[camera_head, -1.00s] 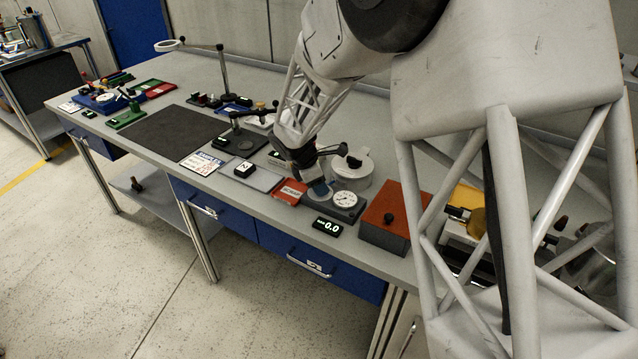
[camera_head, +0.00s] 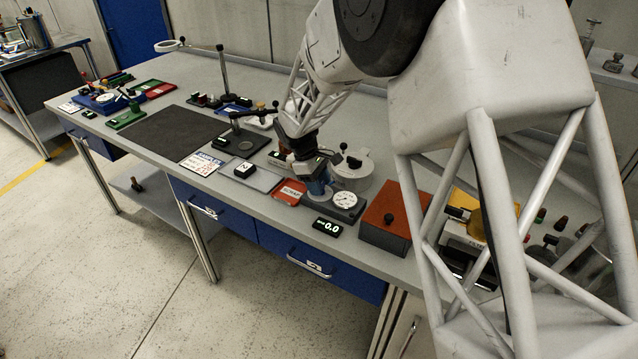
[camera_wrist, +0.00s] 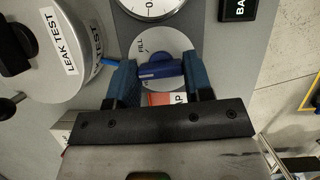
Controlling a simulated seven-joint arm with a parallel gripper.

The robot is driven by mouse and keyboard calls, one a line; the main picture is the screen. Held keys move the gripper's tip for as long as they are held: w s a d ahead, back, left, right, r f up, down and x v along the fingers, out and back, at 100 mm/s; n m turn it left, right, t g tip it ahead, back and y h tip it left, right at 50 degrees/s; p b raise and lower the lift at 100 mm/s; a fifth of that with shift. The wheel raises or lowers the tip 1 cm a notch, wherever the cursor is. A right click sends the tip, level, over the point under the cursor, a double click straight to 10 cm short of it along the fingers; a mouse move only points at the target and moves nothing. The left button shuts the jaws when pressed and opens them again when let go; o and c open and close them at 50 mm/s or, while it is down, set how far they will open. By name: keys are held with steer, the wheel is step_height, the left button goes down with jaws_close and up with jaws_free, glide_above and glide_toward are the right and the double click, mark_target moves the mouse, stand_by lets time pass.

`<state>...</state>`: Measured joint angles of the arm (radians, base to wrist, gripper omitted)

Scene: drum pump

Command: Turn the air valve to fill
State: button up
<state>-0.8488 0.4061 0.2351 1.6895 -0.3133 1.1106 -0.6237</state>
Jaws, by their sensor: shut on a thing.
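The air valve has a blue handle (camera_wrist: 160,70) on a pale round dial (camera_wrist: 158,45) in the wrist view. The word FILL is printed on the dial, up and left of the handle. The handle lies roughly crosswise in the picture. My gripper (camera_wrist: 160,76) is shut on it, with one blue finger at each end. In the head view my gripper (camera_head: 318,188) points down at the valve and hides most of it. A white pressure gauge (camera_head: 345,199) sits beside the valve on the same dark base; part of its face also shows in the wrist view (camera_wrist: 152,6).
A display reading 0.0 (camera_head: 327,227) lies in front of the gauge. A round pale pot (camera_head: 352,172) labelled LEAK TEST stands close behind. A red-topped box (camera_head: 385,212) is to the right, a red tray (camera_head: 289,192) to the left. A dark mat (camera_head: 165,131) lies farther left.

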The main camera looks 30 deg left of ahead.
steer(key=m+g, duration=0.2)
steer(key=m, duration=0.3)
steer(key=shift+w+m, duration=0.1)
steer(key=shift+m, duration=0.2)
steer(key=shift+d+m+g+y, duration=0.1)
steer(key=shift+m+g+y, duration=0.3)
steer(key=shift+m, duration=0.7)
steer(key=shift+m+g+y, duration=0.3)
steer(key=shift+m+g, duration=0.1)
steer(key=shift+m, duration=0.7)
steer(key=o, duration=0.9)
steer(key=shift+r, duration=0.15)
steer(key=shift+v, duration=3.75)
steer(key=shift+w, duration=0.1)
